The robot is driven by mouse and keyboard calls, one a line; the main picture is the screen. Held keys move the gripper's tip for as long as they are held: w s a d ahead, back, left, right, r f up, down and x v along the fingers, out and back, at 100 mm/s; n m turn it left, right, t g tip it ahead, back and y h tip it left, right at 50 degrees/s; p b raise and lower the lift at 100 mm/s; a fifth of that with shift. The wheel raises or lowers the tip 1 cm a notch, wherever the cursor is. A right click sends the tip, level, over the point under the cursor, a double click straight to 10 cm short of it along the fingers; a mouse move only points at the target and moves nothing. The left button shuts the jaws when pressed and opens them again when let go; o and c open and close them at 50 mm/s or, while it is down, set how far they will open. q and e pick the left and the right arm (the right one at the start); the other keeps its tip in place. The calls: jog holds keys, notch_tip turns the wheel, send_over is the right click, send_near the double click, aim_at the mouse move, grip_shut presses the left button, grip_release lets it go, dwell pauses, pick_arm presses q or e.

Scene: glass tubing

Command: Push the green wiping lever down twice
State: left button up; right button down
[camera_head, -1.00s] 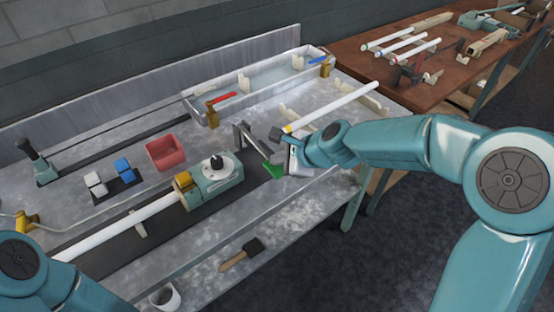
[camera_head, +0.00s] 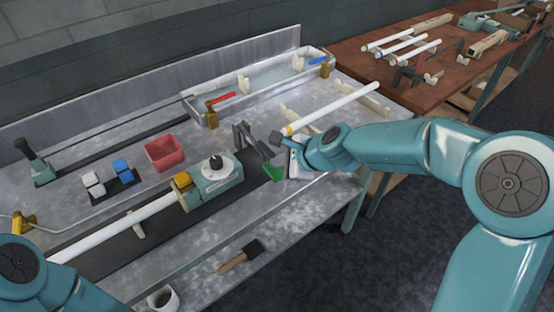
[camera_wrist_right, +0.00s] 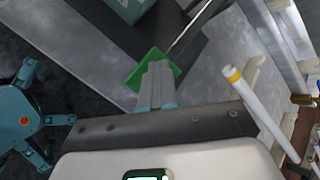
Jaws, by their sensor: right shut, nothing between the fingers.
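The green wiping lever's pad (camera_head: 274,171) is at the right end of the dark bed on the metal bench, beside a dark grey bracket (camera_head: 245,138). In the right wrist view the green pad (camera_wrist_right: 136,78) shows around and behind my fingertips. My right gripper (camera_head: 277,140) reaches in from the right, just above the pad, and partly covers the lever. In the wrist view its two fingers (camera_wrist_right: 156,75) are shut together with nothing between them, over the pad; whether they touch it I cannot tell. My left gripper is out of view; only part of its arm shows at lower left.
A teal fixture (camera_head: 215,178) with a black knob and a long white tube (camera_head: 115,230) lies left of the lever. Another white tube (camera_head: 340,108) rests on supports behind my right gripper. A red bin (camera_head: 165,153) and a brush (camera_head: 240,255) are on the bench.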

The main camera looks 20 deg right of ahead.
jog(key=shift+f+b, duration=0.3)
jog(key=shift+f, duration=0.1)
jog(key=shift+r, duration=0.1)
dwell(0.7)
jog(key=shift+r+p, duration=2.65)
jog(key=shift+p, duration=0.1)
notch_tip(320, 180, up, 5)
jog(key=p, duration=0.5)
